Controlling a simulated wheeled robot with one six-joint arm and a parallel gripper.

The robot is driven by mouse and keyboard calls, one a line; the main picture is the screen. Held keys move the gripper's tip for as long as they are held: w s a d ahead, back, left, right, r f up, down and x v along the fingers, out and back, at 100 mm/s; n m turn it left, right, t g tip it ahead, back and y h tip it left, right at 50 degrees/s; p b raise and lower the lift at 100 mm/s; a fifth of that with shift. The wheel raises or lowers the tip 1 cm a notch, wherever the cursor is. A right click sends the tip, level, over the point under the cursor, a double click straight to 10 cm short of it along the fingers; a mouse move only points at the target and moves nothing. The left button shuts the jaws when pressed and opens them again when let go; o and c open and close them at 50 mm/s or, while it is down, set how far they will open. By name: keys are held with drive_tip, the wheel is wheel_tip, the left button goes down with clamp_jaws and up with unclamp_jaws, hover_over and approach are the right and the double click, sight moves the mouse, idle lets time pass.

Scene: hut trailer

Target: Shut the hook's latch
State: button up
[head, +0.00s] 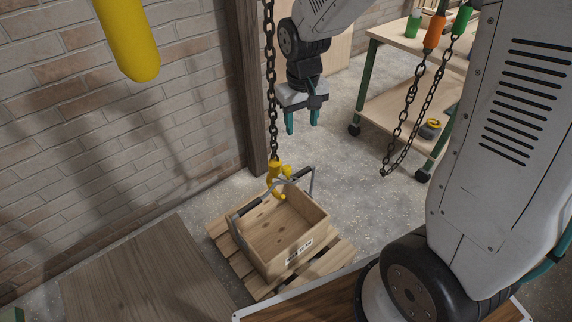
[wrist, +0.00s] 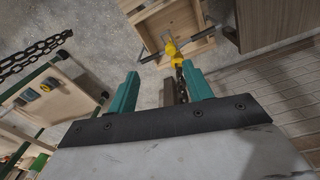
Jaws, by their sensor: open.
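A yellow hook (head: 274,178) hangs on a dark chain (head: 270,85) and sits at the grey metal handle (head: 311,180) of a wooden crate (head: 300,222). The hook (wrist: 171,48) and the crate (wrist: 180,22) also show at the top of the wrist view. The latch is too small to make out, so I cannot tell its position. My gripper (head: 302,124) is open and empty, above and to the right of the hook, apart from it. Its teal fingers (wrist: 162,88) point toward the hook in the wrist view, with the chain between them in the picture.
The crate stands on a slatted pallet (head: 222,241). A wooden post (head: 249,90) and a brick wall (head: 170,120) are close behind the chain. A workbench (head: 400,90) stands at the right, with another chain loop (head: 397,140) hanging before it. Open floor lies between.

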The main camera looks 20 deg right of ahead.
hover_over(286, 169)
drive_tip(key=shift+n, duration=0.3)
wheel_tip(286, 169, down, 14)
drive_tip(key=shift+f, duration=0.1)
wheel_tip(286, 169, down, 8)
drive_tip(key=shift+d+r, duration=0.1)
drive_tip(key=shift+r, duration=0.1)
clamp_jaws()
